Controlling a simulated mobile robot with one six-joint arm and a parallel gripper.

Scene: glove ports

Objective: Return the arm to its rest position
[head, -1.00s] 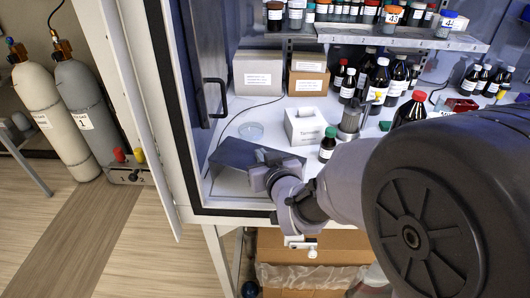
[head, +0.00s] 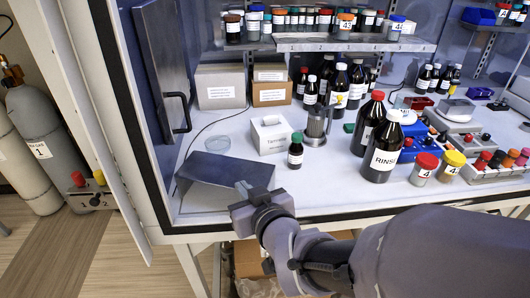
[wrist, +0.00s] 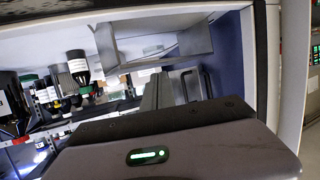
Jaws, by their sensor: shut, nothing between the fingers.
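My arm reaches in from the lower right of the head view. My gripper (head: 243,190) is at the front edge of the white cabinet floor, just in front of the dark grey slanted box (head: 225,174). Its fingers are small and partly hidden there; I cannot tell whether it touches the box.
The cabinet's open door (head: 163,70) with a handle stands on the left. A green-capped bottle (head: 295,156), a white tissue box (head: 270,136), a flat dish (head: 216,143) and a RINSE bottle (head: 383,152) stand inside. Gas cylinders (head: 42,135) are outside at the far left.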

